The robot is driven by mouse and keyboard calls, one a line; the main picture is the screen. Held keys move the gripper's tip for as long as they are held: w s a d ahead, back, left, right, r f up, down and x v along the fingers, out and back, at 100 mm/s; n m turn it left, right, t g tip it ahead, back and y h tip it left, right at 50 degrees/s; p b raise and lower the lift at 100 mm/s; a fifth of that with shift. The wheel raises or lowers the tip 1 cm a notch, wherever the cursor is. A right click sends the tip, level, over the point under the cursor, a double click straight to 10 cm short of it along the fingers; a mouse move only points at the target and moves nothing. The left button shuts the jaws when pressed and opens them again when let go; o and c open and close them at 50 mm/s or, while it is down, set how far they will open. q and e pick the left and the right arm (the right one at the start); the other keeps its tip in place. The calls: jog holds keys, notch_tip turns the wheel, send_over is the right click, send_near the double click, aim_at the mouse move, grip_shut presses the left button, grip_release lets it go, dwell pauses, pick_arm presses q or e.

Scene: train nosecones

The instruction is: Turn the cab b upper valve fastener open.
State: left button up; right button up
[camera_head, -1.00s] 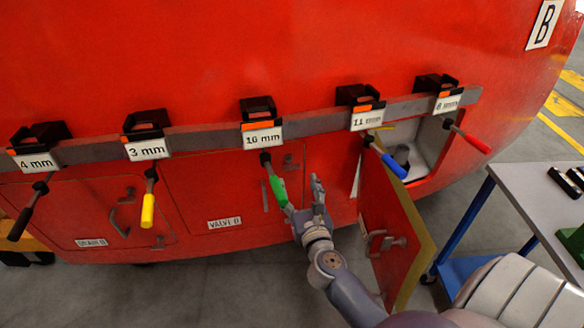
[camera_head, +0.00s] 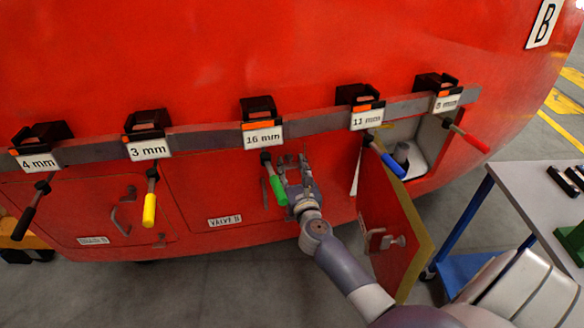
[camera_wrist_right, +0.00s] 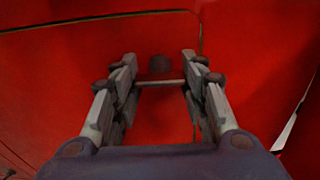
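The red VALVE B panel (camera_head: 195,190) is on the nosecone, with its label at its lower edge. Its upper fastener is near the panel's top right corner, where my right gripper (camera_head: 292,162) now covers most of it in the head view. In the right wrist view, a dark round knob with a thin horizontal bar, likely the upper fastener (camera_wrist_right: 160,66), sits between the fingertips of the right gripper (camera_wrist_right: 160,78). The fingers are apart on either side of the bar; contact is not clear. My left gripper is out of view.
A green-handled tool (camera_head: 277,188) hangs just left of my right gripper. A blue-handled tool (camera_head: 390,163) and an open red door (camera_head: 390,225) are to the right. Yellow (camera_head: 149,210) and black (camera_head: 24,220) tools hang left. A grey table (camera_head: 535,190) stands far right.

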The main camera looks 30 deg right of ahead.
jog(key=shift+c, duration=1.3)
